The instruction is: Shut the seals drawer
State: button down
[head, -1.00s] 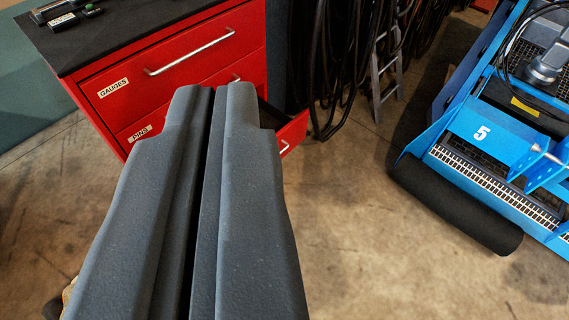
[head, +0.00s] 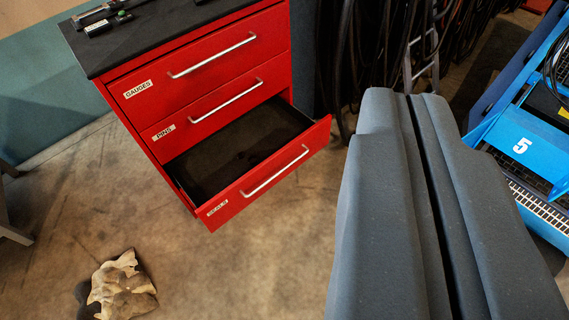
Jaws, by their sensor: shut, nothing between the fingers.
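The seals drawer (head: 238,196) is the lowest drawer of the red cabinet (head: 125,96). It is pulled out, with its dark interior showing and a silver bar handle (head: 276,171) on its red front. Its small label at the front's left end is hard to read. My gripper (head: 402,95) is shut and empty. It appears to the right of the drawer, apart from its front in the picture; the exact depth between them I cannot tell.
The gauges drawer (head: 215,55) and pins drawer (head: 222,103) above are closed. A crumpled rag (head: 122,287) lies on the floor at lower left. Dark hoses (head: 345,60) hang behind. A blue machine marked 5 (head: 522,146) stands at right. Floor before the drawer is clear.

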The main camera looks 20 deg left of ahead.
aim_at(219, 185)
jog(key=i, duration=0.95)
jog(key=u, duration=0.05)
